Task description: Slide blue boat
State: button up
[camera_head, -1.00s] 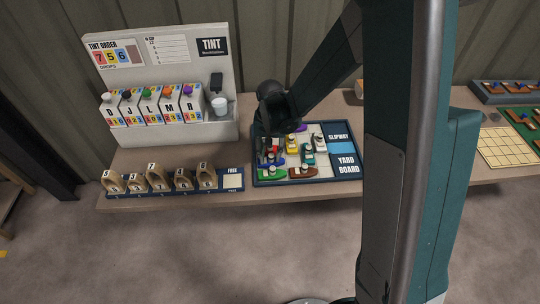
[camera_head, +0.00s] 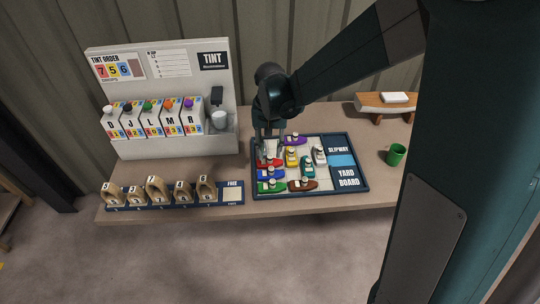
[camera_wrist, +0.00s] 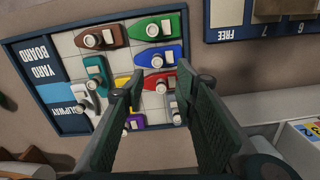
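The blue boat (camera_head: 270,174) lies on the left side of the yard board (camera_head: 312,193), between the red boat (camera_head: 267,162) and the green boat (camera_head: 271,187). In the wrist view the blue boat (camera_wrist: 170,54) is clear of my fingers. My gripper (camera_head: 270,149) points down over the board's left part and is empty. In the wrist view its fingers (camera_wrist: 160,82) are spread apart, with the red boat and a grey boat (camera_wrist: 172,110) showing between them. Its exact height above the boats is hard to tell. The light-blue slipway cell (camera_head: 342,160) is at the board's right side.
Brown (camera_head: 304,185), yellow (camera_head: 292,159), teal (camera_head: 308,169), white (camera_head: 319,156) and purple (camera_head: 296,141) boats also stand on the board. The tint stand (camera_head: 160,70) and numbered wooden pieces (camera_head: 156,189) are left. A green cup (camera_head: 396,154) stands right.

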jog(key=shift+r, duration=0.55)
jog(key=shift+r, duration=0.1)
jog(key=s+d+r+t, duration=0.3)
jog(key=s+d+r, duration=0.65)
jog(key=r, duration=0.25)
jog(key=s+d+r+n+t, duration=0.1)
jog(key=s+d+r+t, duration=0.1)
jog(key=s, duration=0.5)
jog(key=s+d+r+t, duration=0.2)
jog(key=s+d, duration=0.3)
jog(key=s, duration=0.2)
jog(key=shift+s+r+n, duration=0.15)
jog(key=shift+s+n, duration=0.1)
jog(key=shift+n, duration=0.15)
